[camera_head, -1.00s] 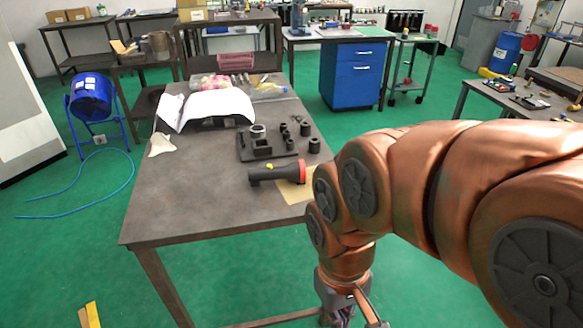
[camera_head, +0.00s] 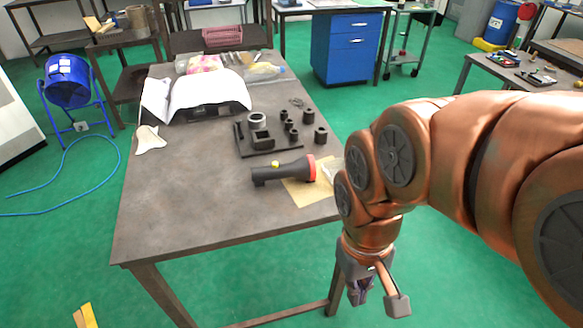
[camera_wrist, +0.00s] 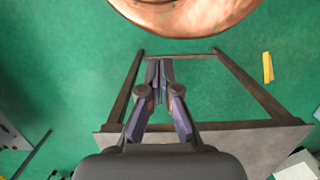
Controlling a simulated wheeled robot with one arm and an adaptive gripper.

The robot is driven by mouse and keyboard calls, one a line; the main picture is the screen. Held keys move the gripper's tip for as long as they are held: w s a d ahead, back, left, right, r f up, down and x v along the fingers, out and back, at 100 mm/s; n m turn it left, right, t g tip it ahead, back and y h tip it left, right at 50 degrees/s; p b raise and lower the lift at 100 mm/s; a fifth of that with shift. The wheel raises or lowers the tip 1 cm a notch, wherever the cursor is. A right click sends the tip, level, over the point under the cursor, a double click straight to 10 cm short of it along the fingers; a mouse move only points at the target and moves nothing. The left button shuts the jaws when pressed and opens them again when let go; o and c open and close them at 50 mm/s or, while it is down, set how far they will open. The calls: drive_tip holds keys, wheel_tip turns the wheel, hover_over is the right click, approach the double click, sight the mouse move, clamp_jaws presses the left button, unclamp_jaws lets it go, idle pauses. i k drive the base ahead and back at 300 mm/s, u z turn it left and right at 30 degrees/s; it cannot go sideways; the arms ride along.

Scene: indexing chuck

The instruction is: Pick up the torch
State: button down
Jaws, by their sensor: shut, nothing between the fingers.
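The torch (camera_head: 283,171) lies on its side on the grey table (camera_head: 190,200), near the front right edge. It is black with a red ring at its head end, on the right, and a small yellow button on top. Its head rests over a tan sheet (camera_head: 312,192). My gripper (camera_head: 360,298) hangs below the tabletop level, to the right of the torch and in front of the table's edge. In the wrist view my gripper (camera_wrist: 158,65) points down, with its fingertips together and nothing between them. The torch is not visible in the wrist view.
A black fixture block (camera_head: 262,140) with several dark cylinders stands behind the torch. The table's front left is clear. A table leg (camera_head: 337,275) stands close to my gripper.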

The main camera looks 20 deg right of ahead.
sight(304, 169)
drive_tip(key=k, duration=1.3)
drive_tip(key=u, duration=0.7)
drive_tip(key=i, duration=0.6)
drive_tip(key=u, duration=0.85)
drive_tip(key=i, duration=0.75)
drive_tip(key=z, duration=0.55)
drive_tip(key=i, duration=1)
drive_tip(key=z, duration=0.8)
